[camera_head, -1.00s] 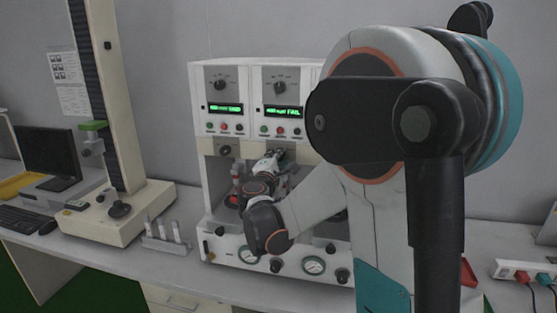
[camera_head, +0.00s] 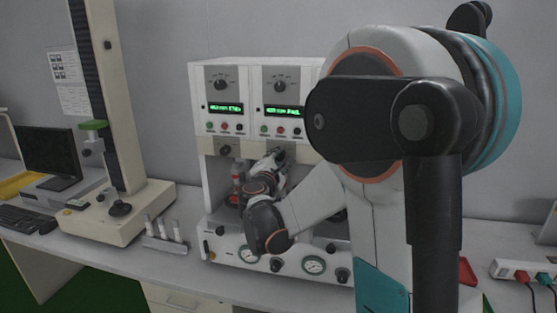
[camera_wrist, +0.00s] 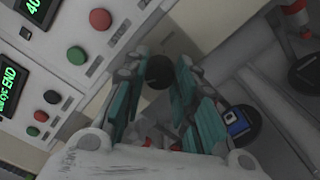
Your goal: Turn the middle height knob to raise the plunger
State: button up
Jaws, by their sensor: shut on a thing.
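The white test machine (camera_head: 206,181) stands on the bench in the head view, with several stations side by side. My gripper (camera_head: 275,158) reaches to the middle station, just below its display and buttons. In the wrist view, a dark round knob (camera_wrist: 160,72) sits between the teal-padded fingers of my gripper (camera_wrist: 161,65), which are shut on it. In the head view my gripper and arm hide this knob. The left station's knob (camera_head: 224,151) is visible and clear of my gripper. The middle plunger cannot be made out clearly. A blue-and-black item (camera_wrist: 236,122) lies below the fingers.
Red and green buttons (camera_wrist: 77,55) are close beside my gripper. Gauges (camera_head: 313,265) and lower knobs line the machine's front. A rack of pale tubes (camera_head: 165,242) and a tall column tester (camera_head: 120,205) stand to the left. My arm hides the machine's right side.

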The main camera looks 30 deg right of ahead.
jog(key=o, duration=1.1)
jog(key=v, duration=1.2)
jog(key=s+a+f+m+g+y, duration=0.2)
jog(key=s+f+m+y, duration=0.15)
jog(key=s, duration=0.25)
jog(key=s+a+f+m+g+y, duration=0.1)
jog(key=s+f+m+g+y, duration=0.1)
jog(key=s+m, duration=0.3)
jog(key=s+a+f+m+y, duration=0.1)
jog(key=s+a+m+y, duration=0.1)
jog(key=s+a, duration=0.2)
jog(key=s+a+f+m+g+y, duration=0.1)
jog(key=s+a+f+m+y, duration=0.1)
jog(key=s+a+y, duration=0.1)
jog(key=s+a+f+m+y, duration=0.1)
jog(key=s+a+m+y, duration=0.1)
jog(key=s+a, duration=0.3)
jog(key=shift+a+f+m+g+y, duration=0.25)
jog(key=shift+a+g, duration=0.05)
jog(key=shift+a, duration=0.3)
